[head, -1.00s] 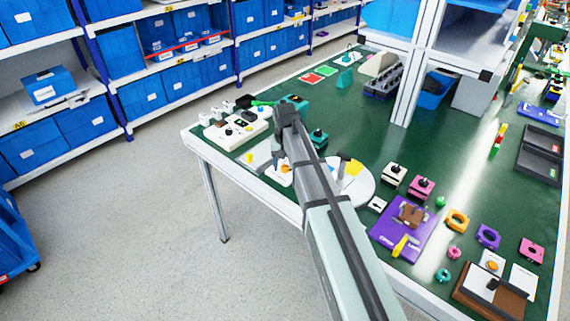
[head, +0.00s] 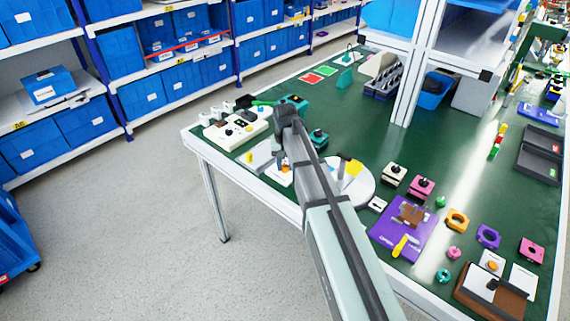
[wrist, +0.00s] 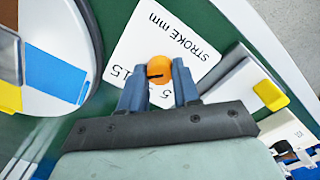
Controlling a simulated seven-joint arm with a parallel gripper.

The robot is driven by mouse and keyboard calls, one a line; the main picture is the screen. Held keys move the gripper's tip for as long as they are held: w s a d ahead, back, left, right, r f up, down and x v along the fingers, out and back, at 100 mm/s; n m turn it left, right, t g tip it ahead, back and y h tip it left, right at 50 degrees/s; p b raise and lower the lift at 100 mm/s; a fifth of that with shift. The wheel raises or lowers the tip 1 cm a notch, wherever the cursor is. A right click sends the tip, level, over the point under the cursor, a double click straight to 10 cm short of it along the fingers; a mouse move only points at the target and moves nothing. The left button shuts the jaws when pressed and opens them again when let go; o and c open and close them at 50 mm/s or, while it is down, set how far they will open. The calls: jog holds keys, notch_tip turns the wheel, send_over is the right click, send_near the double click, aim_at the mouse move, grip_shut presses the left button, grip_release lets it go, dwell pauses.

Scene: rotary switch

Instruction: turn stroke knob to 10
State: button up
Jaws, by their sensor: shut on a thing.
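The stroke knob (wrist: 158,70) is a small orange round knob with a dark pointer line. It sits on a white dial card (wrist: 140,45) marked "STROKE mm", with 5 and 15 readable in the wrist view. The 10 mark is not visible. My gripper (wrist: 159,84) is shut on the knob, with a blue-grey finger on each side of it. The pointer line runs roughly across the picture, between the fingers. In the head view the knob (head: 285,169) shows as a small orange spot beside my arm, and the fingertips are hidden.
A white round plate (head: 365,190) with coloured sectors lies right of the dial. A white switch panel (head: 225,135) stands behind at the table's left corner.

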aim_at(285, 166)
jog(key=n, duration=0.4)
jog(key=shift+n, duration=2.3)
jog(key=o, duration=1.1)
jog(key=shift+c, duration=0.2)
jog(key=shift+r, duration=0.1)
notch_tip(285, 166, up, 14)
jog(key=shift+f, duration=0.2)
